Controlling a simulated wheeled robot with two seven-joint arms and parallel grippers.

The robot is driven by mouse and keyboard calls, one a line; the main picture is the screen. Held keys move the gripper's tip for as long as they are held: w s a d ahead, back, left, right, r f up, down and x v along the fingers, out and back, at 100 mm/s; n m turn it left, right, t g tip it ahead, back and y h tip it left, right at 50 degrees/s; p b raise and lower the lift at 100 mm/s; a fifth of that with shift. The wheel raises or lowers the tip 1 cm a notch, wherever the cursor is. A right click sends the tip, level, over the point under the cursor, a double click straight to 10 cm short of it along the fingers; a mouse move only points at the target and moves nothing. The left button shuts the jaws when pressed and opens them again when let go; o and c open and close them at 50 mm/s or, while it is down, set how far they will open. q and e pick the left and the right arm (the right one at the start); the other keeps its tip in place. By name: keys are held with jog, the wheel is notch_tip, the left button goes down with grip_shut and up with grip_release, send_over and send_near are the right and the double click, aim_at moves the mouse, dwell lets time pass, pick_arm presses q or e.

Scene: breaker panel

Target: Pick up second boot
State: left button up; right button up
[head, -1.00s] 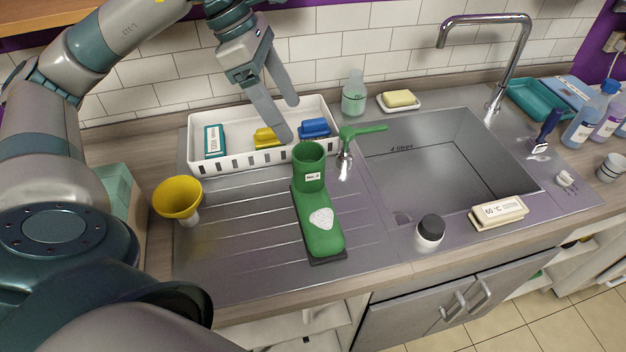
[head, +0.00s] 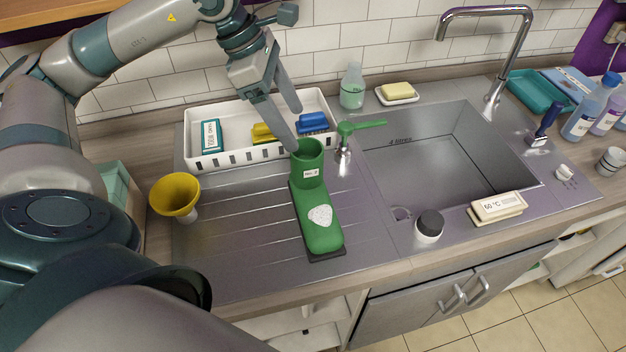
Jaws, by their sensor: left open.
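My left gripper (head: 297,130) is open and empty. Its fingers point down just behind and above the boot's shaft opening, with the nearer fingertip close to the rim; I cannot tell if they touch. No second boot is visible. My right gripper is not in view.
A white basket (head: 238,158) with blue and yellow items stands behind the boot. A green-handled tap (head: 345,145) is close to its right. A yellow funnel (head: 176,196) is at the left. The steel sink (head: 425,165) is right.

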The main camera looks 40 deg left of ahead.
aim_at(308, 148)
pick_arm(q)
jog(key=p+x, duration=0.2)
jog(key=x, duration=0.4)
jog(key=shift+w+d+f, duration=0.15)
jog(key=shift+d+f, duration=0.05)
jog(key=shift+f, duration=0.15)
jog(key=shift+w+d+f, duration=0.1)
jog(key=shift+d+f, duration=0.05)
jog(key=shift+f, duration=0.3)
jog(key=shift+d+f+p, duration=0.4)
jog(key=shift+f+p, duration=0.2)
jog(key=shift+p, duration=0.35)
jog(key=p+x, duration=0.1)
jog(key=x, duration=0.2)
jog(key=shift+w+d+f+p, duration=0.1)
jog(key=shift+d+f+p, duration=0.05)
jog(key=shift+f+p, duration=0.2)
grip_shut()
